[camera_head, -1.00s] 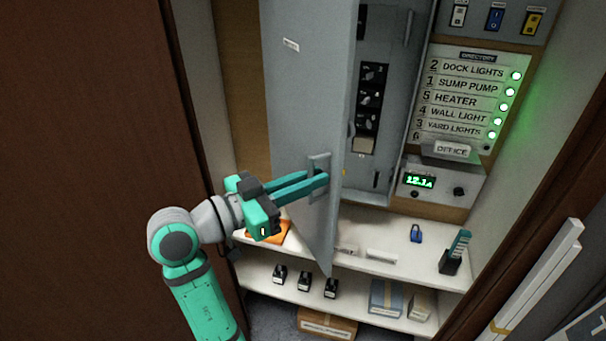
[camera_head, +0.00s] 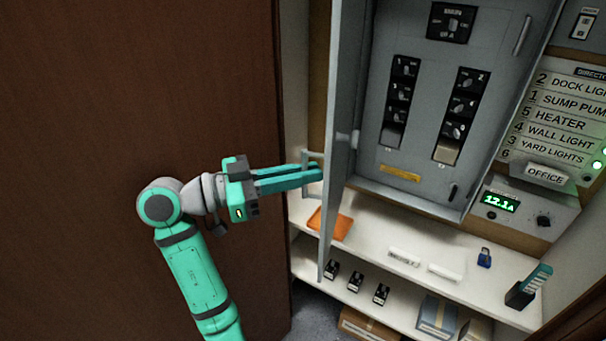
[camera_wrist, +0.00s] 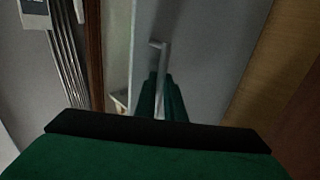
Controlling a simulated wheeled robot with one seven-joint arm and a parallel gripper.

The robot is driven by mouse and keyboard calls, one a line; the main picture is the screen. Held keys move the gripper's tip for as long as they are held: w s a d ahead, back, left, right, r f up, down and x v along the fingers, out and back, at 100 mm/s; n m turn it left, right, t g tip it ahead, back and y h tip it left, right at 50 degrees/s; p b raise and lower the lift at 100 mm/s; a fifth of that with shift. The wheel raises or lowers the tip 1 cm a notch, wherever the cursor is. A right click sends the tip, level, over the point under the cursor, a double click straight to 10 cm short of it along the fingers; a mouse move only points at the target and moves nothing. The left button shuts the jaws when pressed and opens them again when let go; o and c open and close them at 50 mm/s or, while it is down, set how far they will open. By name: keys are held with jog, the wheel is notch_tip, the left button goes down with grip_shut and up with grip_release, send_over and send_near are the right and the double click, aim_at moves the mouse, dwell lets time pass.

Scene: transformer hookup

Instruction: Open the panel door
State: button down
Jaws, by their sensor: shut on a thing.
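The grey panel door (camera_head: 341,95) stands swung wide open in the head view, seen nearly edge-on. Its handle (camera_head: 313,158) is on the door's outer face, and my gripper (camera_head: 318,174) is shut on it. The handle also shows between the fingers in the wrist view (camera_wrist: 158,47), with the door face (camera_wrist: 205,50) behind it. The open panel box (camera_head: 432,100) shows two columns of breakers, a main switch at the top and a yellow label low down.
The shelf below (camera_head: 375,225) holds an orange item (camera_head: 329,223), white strips, a blue padlock (camera_head: 484,257) and a teal item in a black holder. Several black parts and boxes sit on the lower shelf. A dark brown wall or door (camera_head: 130,90) is close on the left.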

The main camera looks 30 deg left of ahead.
dwell(0.4)
jog(key=c, duration=2.1)
grip_release()
jog(key=shift+w, duration=0.1)
